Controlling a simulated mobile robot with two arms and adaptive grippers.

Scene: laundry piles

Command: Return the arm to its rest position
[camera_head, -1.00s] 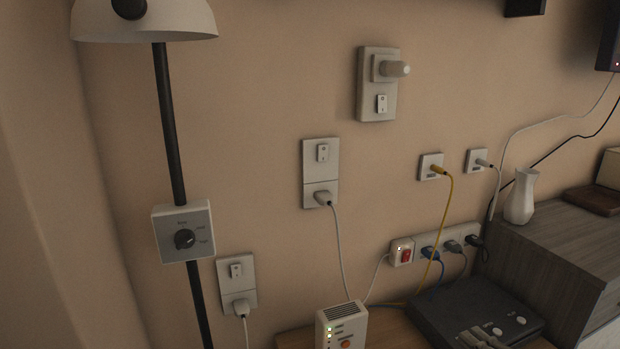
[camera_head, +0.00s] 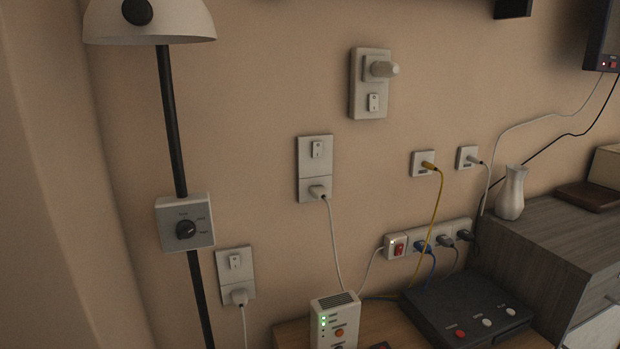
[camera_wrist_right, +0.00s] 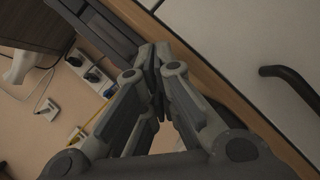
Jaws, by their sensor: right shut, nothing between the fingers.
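My right gripper (camera_wrist_right: 155,75) shows in the right wrist view. Its fingers are closed together with nothing between them. Behind them are the wooden table edge and part of a dark object. The head view shows neither gripper. My left gripper is in neither view.
A white device (camera_head: 335,322) with green lights stands on the wooden table (camera_head: 290,332). A power strip (camera_head: 428,240) with plugged cables is on the wall behind. A white vase (camera_head: 511,193) stands on the grey cabinet (camera_head: 560,235). A dark handle (camera_wrist_right: 290,85) shows in the wrist view.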

